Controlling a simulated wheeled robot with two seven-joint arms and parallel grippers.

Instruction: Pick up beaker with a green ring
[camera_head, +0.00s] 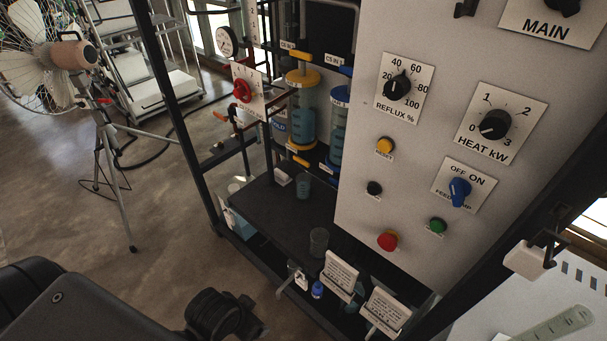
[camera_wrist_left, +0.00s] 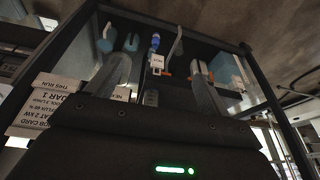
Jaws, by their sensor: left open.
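Two small clear beakers stand on the dark shelf of the rig in the head view. The farther beaker (camera_head: 303,184) looks faintly greenish, and the nearer beaker (camera_head: 318,241) stands close to the shelf's front edge. Both look upright. I cannot make out a green ring on either one. In the wrist view my left gripper (camera_wrist_left: 163,62) is open, its two pale fingers spread with nothing held between them. My right gripper is not in view.
The control panel (camera_head: 430,130) with knobs and buttons stands right of the beakers. Dark posts frame the rig.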

